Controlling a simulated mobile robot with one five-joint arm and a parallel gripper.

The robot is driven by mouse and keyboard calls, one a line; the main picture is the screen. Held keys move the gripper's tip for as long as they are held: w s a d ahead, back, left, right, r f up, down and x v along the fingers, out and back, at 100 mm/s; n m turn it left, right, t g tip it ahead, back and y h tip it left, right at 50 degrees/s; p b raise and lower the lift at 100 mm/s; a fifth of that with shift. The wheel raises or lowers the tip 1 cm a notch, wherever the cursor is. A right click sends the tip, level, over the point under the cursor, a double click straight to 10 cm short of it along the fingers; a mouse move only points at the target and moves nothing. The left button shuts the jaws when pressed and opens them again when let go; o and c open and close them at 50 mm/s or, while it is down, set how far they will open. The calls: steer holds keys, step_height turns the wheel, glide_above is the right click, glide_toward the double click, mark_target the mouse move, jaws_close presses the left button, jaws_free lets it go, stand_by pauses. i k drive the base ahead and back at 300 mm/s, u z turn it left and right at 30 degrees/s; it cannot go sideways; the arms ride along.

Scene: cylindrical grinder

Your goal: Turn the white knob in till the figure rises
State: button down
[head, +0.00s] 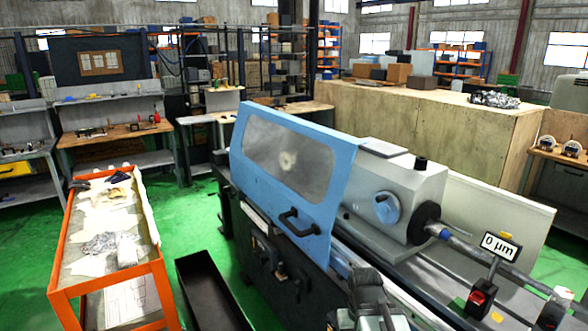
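The grinder (400,185) stands across the middle and right, with a blue hood (290,170) with a window and a blue round cap (387,208) on its grey head. A small white display (500,246) reads "0 µm" above a grey bar at the right.
An orange cart (65,275) with papers and cloths stands at the left. A black open bin (210,295) lies on the green floor between cart and grinder. Workbenches (115,133) line the back left.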

mark_target(562, 295)
steer(key=k, duration=0.5)
steer(key=z, duration=1.75)
steer(key=k, duration=1.25)
steer(key=u, duration=0.35)
steer(key=i, duration=1.35)
steer(key=z, duration=0.05)
